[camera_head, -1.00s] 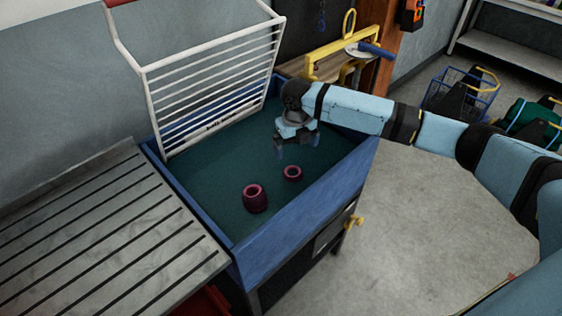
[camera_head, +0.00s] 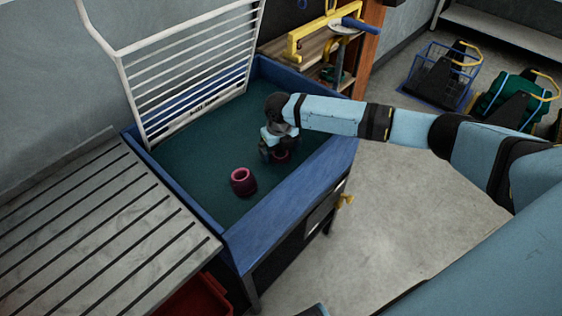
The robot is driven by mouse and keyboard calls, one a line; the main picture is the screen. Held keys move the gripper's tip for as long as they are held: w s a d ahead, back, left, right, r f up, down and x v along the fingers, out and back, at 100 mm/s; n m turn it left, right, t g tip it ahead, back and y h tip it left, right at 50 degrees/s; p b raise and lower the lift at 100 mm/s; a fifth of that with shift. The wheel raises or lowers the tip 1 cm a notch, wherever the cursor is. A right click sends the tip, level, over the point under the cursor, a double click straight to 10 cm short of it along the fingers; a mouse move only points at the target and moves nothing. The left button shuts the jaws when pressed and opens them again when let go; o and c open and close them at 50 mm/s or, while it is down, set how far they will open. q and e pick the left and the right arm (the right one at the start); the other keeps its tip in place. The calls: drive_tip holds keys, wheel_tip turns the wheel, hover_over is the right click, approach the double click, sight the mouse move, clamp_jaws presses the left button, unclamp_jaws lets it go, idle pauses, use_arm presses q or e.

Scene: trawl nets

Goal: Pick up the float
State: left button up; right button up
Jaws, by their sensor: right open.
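The nearer float (camera_head: 243,181) is barrel-shaped with an open top and stands clear of the gripper. My left gripper is not in view.
The blue bin wall (camera_head: 290,195) rises along the near side. A white wire rack (camera_head: 195,75) stands at the bin's back left. A slatted grey table (camera_head: 95,225) adjoins at left. A red container (camera_head: 195,297) is below. Open floor (camera_head: 400,220) lies at right.

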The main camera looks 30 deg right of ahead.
wheel_tip(320, 180, down, 3)
drive_tip(key=shift+f, duration=0.1)
drive_tip(key=c, duration=1)
wheel_tip(320, 180, up, 10)
drive_tip(key=shift+a+r+p, duration=0.1)
drive_tip(key=shift+a+p, duration=0.05)
drive_tip(key=shift+p, duration=0.25)
